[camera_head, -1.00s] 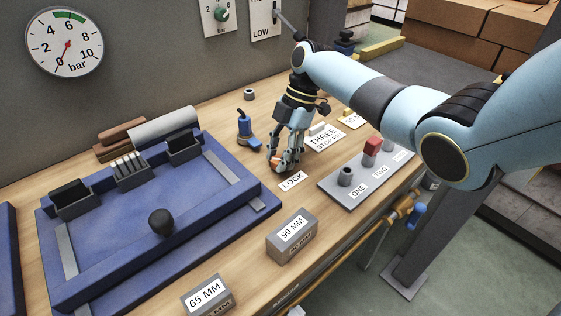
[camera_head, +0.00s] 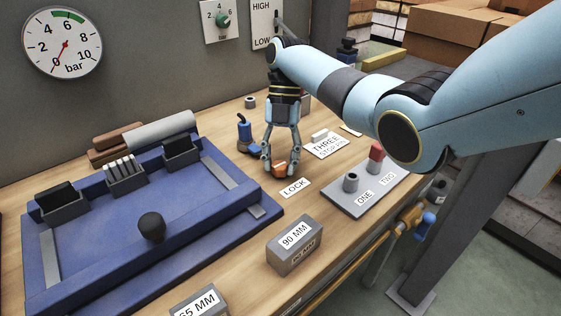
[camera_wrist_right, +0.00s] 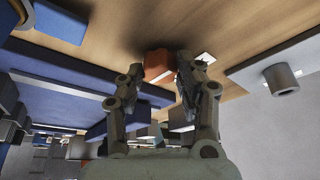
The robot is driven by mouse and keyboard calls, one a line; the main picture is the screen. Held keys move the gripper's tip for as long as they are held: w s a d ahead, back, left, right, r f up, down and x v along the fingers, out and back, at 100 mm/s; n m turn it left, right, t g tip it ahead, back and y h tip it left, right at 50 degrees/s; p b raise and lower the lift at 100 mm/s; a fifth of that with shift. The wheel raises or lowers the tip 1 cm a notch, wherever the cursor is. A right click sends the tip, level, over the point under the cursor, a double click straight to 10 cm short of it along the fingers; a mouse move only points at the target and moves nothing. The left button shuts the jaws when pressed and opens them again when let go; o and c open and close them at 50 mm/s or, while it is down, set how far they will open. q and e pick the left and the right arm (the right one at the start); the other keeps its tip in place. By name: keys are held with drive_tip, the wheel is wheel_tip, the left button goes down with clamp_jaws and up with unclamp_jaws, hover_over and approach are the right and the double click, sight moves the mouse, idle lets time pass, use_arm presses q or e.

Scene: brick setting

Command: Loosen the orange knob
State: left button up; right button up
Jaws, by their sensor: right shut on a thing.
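The orange knob (camera_head: 279,169) sits on the wooden bench just behind the LOCK label (camera_head: 295,188). It also shows in the right wrist view (camera_wrist_right: 158,65). My right gripper (camera_head: 281,166) reaches down from above with its fingers on either side of the knob, and it is shut on it. In the right wrist view my right gripper (camera_wrist_right: 158,80) has one finger close against the knob's right side. The fingers partly hide the knob's sides. My left gripper is not in view.
A grey plate (camera_head: 357,203) with pegs lies to the right, and a 90 MM block (camera_head: 293,243) in front.

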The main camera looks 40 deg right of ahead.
idle(0.3)
drive_tip(key=o, duration=1.1)
drive_tip(key=shift+o, duration=0.2)
